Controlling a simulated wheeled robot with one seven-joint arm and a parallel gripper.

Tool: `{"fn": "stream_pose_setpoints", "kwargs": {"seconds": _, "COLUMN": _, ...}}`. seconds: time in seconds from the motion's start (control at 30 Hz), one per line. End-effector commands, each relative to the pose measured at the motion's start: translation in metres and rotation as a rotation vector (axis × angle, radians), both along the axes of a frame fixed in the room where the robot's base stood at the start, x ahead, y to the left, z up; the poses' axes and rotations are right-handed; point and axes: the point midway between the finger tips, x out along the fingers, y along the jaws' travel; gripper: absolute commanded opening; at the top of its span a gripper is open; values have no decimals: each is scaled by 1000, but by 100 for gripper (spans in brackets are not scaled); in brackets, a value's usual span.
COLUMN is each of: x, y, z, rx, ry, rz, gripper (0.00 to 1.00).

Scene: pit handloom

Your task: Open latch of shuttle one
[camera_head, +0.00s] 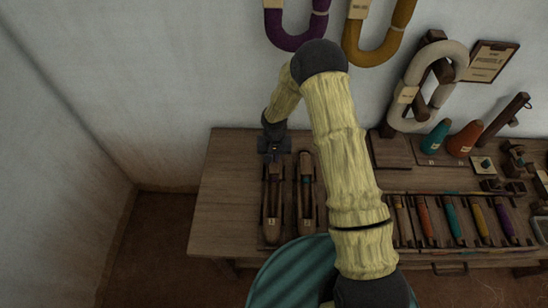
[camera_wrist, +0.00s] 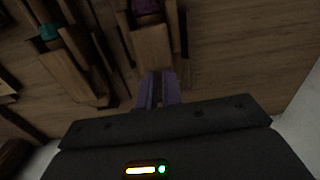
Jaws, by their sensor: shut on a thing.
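Shuttle one (camera_head: 271,205) is a long wooden boat-shaped piece at the left of the table, lying lengthwise from front to back. My gripper (camera_head: 272,156) is down at its far end. In the wrist view, the end of shuttle one (camera_wrist: 152,45) shows with purple thread inside, and my gripper's two purple-grey fingers (camera_wrist: 157,90) are close together at that end. They are shut on the small latch there, which they mostly hide. I cannot tell whether the latch is turned. Shuttle two (camera_head: 305,195) lies parallel on the right; it shows teal thread in the wrist view (camera_wrist: 62,55).
The wooden table (camera_head: 228,190) is bare left of the shuttles. Several coloured bobbins (camera_head: 451,222) lie in a rack to the right. Teal and orange cones (camera_head: 464,139) stand behind them. Yarn hanks (camera_head: 296,30) hang on the wall. My arm crosses above the table's middle.

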Motion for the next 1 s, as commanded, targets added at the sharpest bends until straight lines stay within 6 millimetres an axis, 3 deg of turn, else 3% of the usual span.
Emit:
{"fn": "stream_pose_setpoints", "kwargs": {"seconds": 0.37, "x": 0, "y": 0, "z": 0, "rx": 0, "ry": 0, "rz": 214, "gripper": 0}}
{"fn": "stream_pose_setpoints", "kwargs": {"seconds": 1.0, "x": 0, "y": 0, "z": 1, "rx": 0, "ry": 0, "rz": 813, "gripper": 0}}
